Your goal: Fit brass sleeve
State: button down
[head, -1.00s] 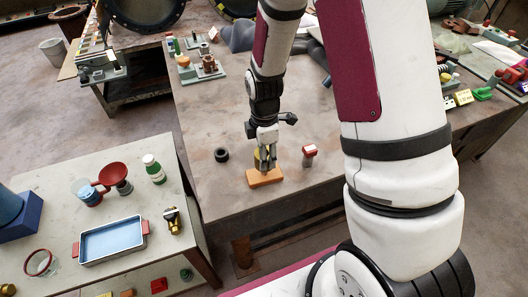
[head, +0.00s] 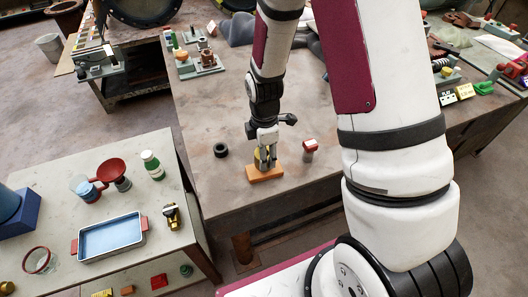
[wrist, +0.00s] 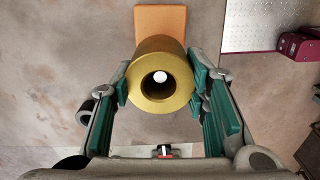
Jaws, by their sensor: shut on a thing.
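A brass sleeve (wrist: 147,93) is between the green pads of my gripper (wrist: 163,88) in the wrist view, its open bore facing the camera. A pale round end shows inside the bore. An orange block (wrist: 160,22) lies beyond the sleeve. In the head view my gripper (head: 265,160) is over the orange block (head: 265,174) on the table, shut on the sleeve, which shows as a bit of yellow (head: 258,154). I cannot tell how far the sleeve is down on anything, as the fingers hide its lower end.
A fixture (head: 203,62) stands farther back. A side table (head: 60,190) holds a blue tray (head: 110,237), a bottle and a red funnel. Table space in front of the block is clear.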

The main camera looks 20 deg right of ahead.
jog(key=shift+f+b, duration=0.35)
jog(key=shift+f, duration=0.7)
jog(key=c, duration=0.8)
grip_release()
jog(key=shift+c, duration=0.2)
notch_tip(320, 180, up, 12)
jog(key=s+r+m+t, duration=0.2)
jog(key=s+r+m, duration=0.6)
jog(key=r, duration=0.3)
jog(key=s+r+m+t, duration=0.3)
jog(key=s+r+m, duration=0.6)
jog(key=r, duration=0.3)
jog(key=shift+t, duration=0.3)
